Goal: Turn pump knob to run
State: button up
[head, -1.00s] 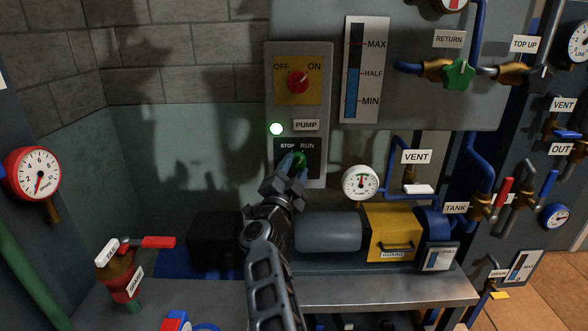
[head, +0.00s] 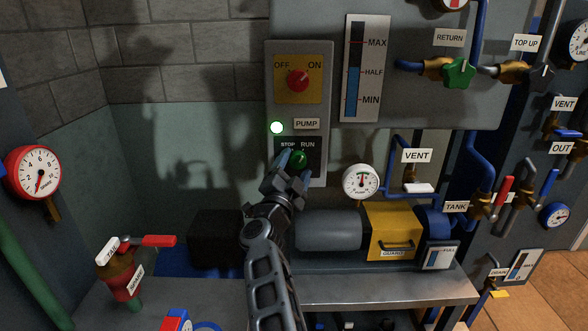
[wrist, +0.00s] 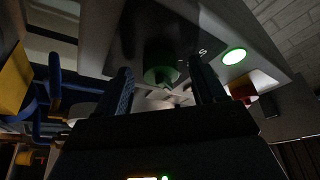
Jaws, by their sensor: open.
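The green pump knob (head: 299,160) sits on a black plate marked STOP and RUN (head: 314,148), low on the grey control panel. It looks turned toward the RUN side, but my gripper partly covers it and its exact angle is hard to tell. A round green lamp (head: 277,128) beside the PUMP label is lit. My gripper (head: 294,168) is open at the knob. In the wrist view the knob (wrist: 160,68) shows ahead, between the two spread fingers (wrist: 165,92), with no clear contact on it.
A red OFF/ON switch (head: 298,80) on a yellow plate is above. A white gauge (head: 361,182) and a VENT valve stand to the right. The grey pump motor (head: 330,231) and yellow guard (head: 392,231) are below. Open space lies left of the panel.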

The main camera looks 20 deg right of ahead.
jog(key=v, duration=0.7)
jog(key=shift+s+a, duration=0.2)
jog(key=shift+s, duration=0.1)
jog(key=shift+f, duration=0.1)
jog(key=s+d+f+n+t+y, duration=0.25)
jog(key=s+d+n+y, duration=0.25)
jog(key=s+d+n, duration=0.45)
jog(key=s+d+f+n+t+y, duration=0.2)
jog(key=s+d+n+t+y, duration=0.3)
jog(key=s, duration=0.7)
jog(key=s+a+f+n+g+y, duration=0.1)
jog(key=s+f+n+g, duration=0.15)
jog(key=s, duration=0.75)
jog(key=s+a+f+n+g+y, duration=0.1)
jog(key=s+n+g+y, duration=0.15)
jog(key=s, duration=0.65)
jog(key=s+a+r+m+g, duration=0.1)
jog(key=s+a+g, duration=0.1)
jog(key=s, duration=0.5)
jog(key=s+a+r+m+g+h, duration=0.1)
jog(key=s+a+r+g, duration=0.1)
jog(key=s+a, duration=0.3)
jog(key=s, duration=0.3)
jog(key=shift+s+r+g, duration=0.2)
jog(key=shift+g, duration=0.15)
